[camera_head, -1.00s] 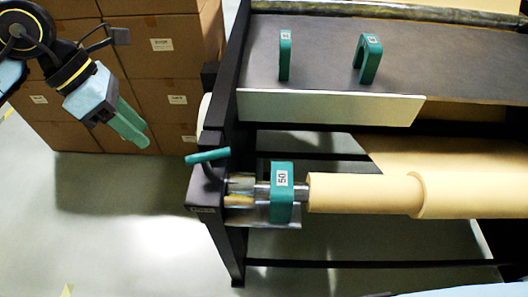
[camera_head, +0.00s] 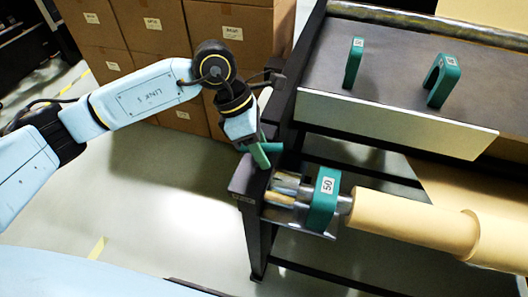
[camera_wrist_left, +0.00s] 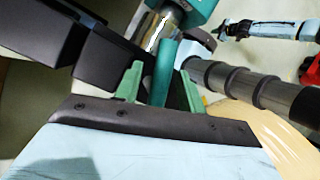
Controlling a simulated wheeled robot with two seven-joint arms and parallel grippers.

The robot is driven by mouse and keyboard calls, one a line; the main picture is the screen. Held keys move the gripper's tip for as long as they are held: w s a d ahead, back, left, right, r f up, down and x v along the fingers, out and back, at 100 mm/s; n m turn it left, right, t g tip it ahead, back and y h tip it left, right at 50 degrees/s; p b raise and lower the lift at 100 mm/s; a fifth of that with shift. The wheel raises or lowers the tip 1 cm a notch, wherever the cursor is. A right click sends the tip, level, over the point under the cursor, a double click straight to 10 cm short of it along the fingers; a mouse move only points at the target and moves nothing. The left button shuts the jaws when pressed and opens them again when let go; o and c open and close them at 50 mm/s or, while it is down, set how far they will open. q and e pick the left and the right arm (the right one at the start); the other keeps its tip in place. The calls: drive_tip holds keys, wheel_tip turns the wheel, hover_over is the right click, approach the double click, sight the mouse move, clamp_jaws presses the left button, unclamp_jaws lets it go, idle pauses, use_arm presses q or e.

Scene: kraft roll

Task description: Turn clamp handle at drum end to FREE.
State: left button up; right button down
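The clamp handle (camera_head: 272,146) is a teal bar at the drum end, on top of the dark end bracket (camera_head: 247,178), and is partly covered by my gripper. My left gripper (camera_head: 260,155) is at the handle, its green fingers pointing down. In the left wrist view the handle (camera_wrist_left: 162,72) stands between the two spread fingers (camera_wrist_left: 160,85), with a gap seen at the left finger; touching at the right finger is unclear. The FREE marking cannot be read.
A teal block marked 50 (camera_head: 323,200) sits on the shaft beside the kraft roll (camera_head: 410,220). Two teal pieces (camera_head: 353,62) (camera_head: 442,80) stand on the dark machine top. Stacked cartons (camera_head: 235,32) are behind my left arm. The floor at front left is clear.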

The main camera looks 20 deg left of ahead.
use_arm(q)
drive_tip(key=shift+x, duration=0.85)
use_arm(e)
drive_tip(key=shift+d, duration=0.3)
use_arm(q)
drive_tip(key=shift+c, duration=0.4)
use_arm(e)
drive_tip(key=shift+s+a, duration=0.1)
drive_tip(key=shift+a, duration=0.05)
